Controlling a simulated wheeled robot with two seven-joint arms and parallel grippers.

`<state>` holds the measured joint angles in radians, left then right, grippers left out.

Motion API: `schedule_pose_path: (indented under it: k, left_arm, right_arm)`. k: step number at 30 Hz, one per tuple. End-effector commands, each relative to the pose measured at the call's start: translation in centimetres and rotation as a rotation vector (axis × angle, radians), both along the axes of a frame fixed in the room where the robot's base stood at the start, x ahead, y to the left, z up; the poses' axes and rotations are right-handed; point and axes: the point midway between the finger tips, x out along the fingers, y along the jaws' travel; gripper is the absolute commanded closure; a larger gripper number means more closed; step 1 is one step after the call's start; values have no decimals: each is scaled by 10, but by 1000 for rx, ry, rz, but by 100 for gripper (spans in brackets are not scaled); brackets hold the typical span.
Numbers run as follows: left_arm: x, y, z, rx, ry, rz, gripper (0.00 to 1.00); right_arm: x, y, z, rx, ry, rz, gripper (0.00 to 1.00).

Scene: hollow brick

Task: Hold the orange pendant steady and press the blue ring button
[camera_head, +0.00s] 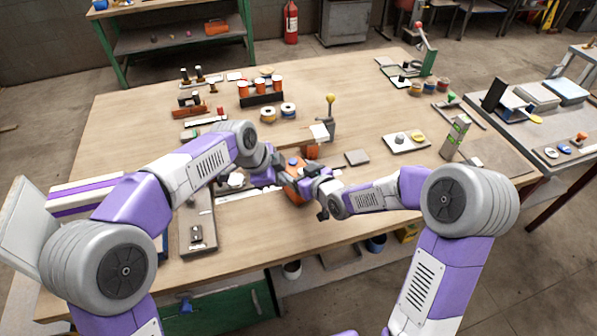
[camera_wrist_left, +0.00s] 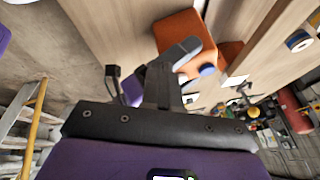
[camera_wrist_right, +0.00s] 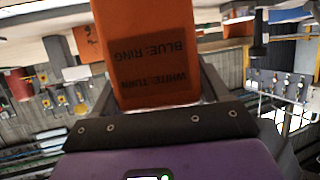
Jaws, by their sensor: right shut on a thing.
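The orange pendant (camera_head: 293,190) is above the table's front middle, between my two grippers. It also shows in the left wrist view (camera_wrist_left: 180,28), with a blue button (camera_wrist_left: 208,70) on its end. My right gripper (camera_head: 318,190) is shut on the pendant. In the right wrist view the pendant (camera_wrist_right: 145,35) stands between the fingers, its label reading "WHITE: TURN" and "BLUE: RING" upside down. My left gripper (camera_wrist_left: 182,52) looks shut and empty, its fingertips in front of the pendant and close to the blue button. Whether they touch the pendant is unclear.
A second orange piece (camera_head: 312,152) with a white top is just behind the pendant. The table's right front is mostly clear.

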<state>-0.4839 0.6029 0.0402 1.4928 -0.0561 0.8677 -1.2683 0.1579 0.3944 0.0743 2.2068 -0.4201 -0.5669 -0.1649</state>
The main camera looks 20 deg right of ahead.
Motion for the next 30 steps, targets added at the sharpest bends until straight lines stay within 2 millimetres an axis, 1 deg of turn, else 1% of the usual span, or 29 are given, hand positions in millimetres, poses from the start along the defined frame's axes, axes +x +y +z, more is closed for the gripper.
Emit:
schedule_pose_path:
  k: [1, 3, 6, 9, 13, 16, 19, 30]
  left_arm:
    - [16, -8, 15, -35, -51, 18, 100]
    - [35, -20, 34, -88, -113, 44, 100]
    - [55, -34, 57, -156, -184, 75, 100]
    - [68, -44, 73, -207, -231, 99, 100]
    - [76, -50, 84, -242, -261, 115, 100]
    - [78, -52, 82, -249, -267, 118, 100]
    - [78, -52, 72, -248, -265, 118, 100]
    - [78, -51, 21, -247, -264, 120, 100]
  right_arm:
    - [0, 0, 0, 0, 0, 0, 71]
    - [0, 0, 0, 0, 0, 1, 71]
    - [0, 0, 0, 0, 1, 1, 71]
    - [0, 0, 0, 0, 1, 0, 71]
    - [0, 0, 0, 0, 1, 0, 71]
    - [0, 0, 0, 0, 1, 0, 71]
    - [0, 0, 0, 0, 1, 0, 71]
    - [0, 0, 0, 0, 1, 0, 71]
